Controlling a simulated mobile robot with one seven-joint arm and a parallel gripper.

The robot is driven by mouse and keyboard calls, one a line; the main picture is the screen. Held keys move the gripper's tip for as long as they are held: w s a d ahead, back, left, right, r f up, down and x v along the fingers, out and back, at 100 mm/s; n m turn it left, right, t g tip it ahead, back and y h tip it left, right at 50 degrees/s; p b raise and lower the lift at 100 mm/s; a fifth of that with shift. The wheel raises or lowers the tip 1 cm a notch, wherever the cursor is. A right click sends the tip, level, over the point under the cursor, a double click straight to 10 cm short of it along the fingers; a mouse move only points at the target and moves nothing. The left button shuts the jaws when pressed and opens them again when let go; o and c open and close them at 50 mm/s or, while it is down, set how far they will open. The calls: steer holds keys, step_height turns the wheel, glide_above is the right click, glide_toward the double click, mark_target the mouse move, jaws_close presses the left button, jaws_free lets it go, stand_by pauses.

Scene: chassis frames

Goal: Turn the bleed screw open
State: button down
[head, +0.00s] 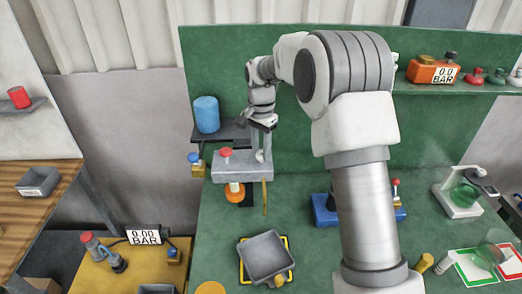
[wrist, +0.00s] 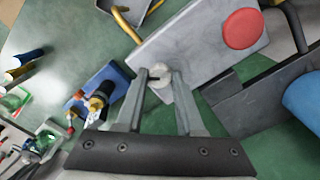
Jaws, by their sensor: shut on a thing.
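A grey block (head: 238,166) with a round red cap (head: 226,152) is mounted in front of the green panel; it also fills the upper middle of the wrist view (wrist: 200,40), where the red cap (wrist: 243,28) is to the right. A small pale knob (wrist: 160,70), which looks like the bleed screw, stands on the block near its edge. My gripper (wrist: 159,78) is shut on this knob, one finger on each side. In the head view my gripper (head: 262,155) is at the block's right end, and the knob cannot be made out there. A thin yellow-brown tube (head: 265,196) hangs below.
A blue cylinder (head: 206,114) stands on a dark shelf just behind the block. A grey tray (head: 266,257) sits on the green bench below. A blue fixture (head: 324,210) is partly behind my arm.

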mark_target(261, 153)
steer(key=n, duration=1.1)
steer(key=shift+n, duration=0.4)
stand_by(0.3)
steer(key=c, duration=0.5)
jaws_free()
steer(key=shift+c, duration=0.2)
step_height(261, 153, up, 18)
steer(key=b, duration=0.1)
steer(key=shift+f, duration=0.25)
